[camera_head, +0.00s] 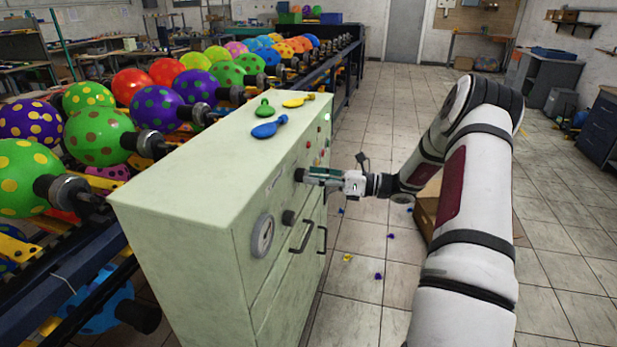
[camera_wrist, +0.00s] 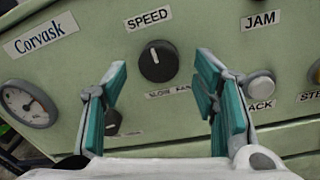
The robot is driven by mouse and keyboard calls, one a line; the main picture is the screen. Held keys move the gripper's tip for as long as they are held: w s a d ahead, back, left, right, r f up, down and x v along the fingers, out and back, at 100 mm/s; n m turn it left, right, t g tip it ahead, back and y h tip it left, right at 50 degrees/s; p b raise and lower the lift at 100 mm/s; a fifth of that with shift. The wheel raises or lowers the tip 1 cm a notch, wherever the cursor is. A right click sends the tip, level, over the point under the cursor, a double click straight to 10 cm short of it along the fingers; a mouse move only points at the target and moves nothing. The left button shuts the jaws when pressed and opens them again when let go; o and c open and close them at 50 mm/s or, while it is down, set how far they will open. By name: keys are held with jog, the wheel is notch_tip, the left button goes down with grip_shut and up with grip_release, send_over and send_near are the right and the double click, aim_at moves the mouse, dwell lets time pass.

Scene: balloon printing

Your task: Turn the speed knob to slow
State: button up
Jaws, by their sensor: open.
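The round black speed knob (camera_wrist: 158,62) is on the pale green panel under a SPEED label (camera_wrist: 148,20). A short white mark on its face points up and slightly left. A SLOW and FAST label (camera_wrist: 168,93) sits just below it, partly hard to read. My gripper (camera_wrist: 161,63) is open, with its teal-padded fingers on either side of the knob in the wrist view; I cannot tell whether they touch it. In the head view my gripper (camera_head: 308,176) is close to the cabinet's front, and the knob (camera_head: 299,175) shows dark at its tips.
The green cabinet (camera_head: 185,190) has a gauge (camera_wrist: 28,104), a lower black knob (camera_wrist: 112,122), a JAM label (camera_wrist: 262,21) with a pale button (camera_wrist: 259,86), and front handles (camera_head: 302,237). Deflated balloons (camera_head: 270,127) lie on top. The tiled floor on the right is mostly clear.

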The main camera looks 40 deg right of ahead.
jog(key=shift+x, duration=1)
jog(key=c, duration=1.2)
jog(key=shift+o, duration=0.2)
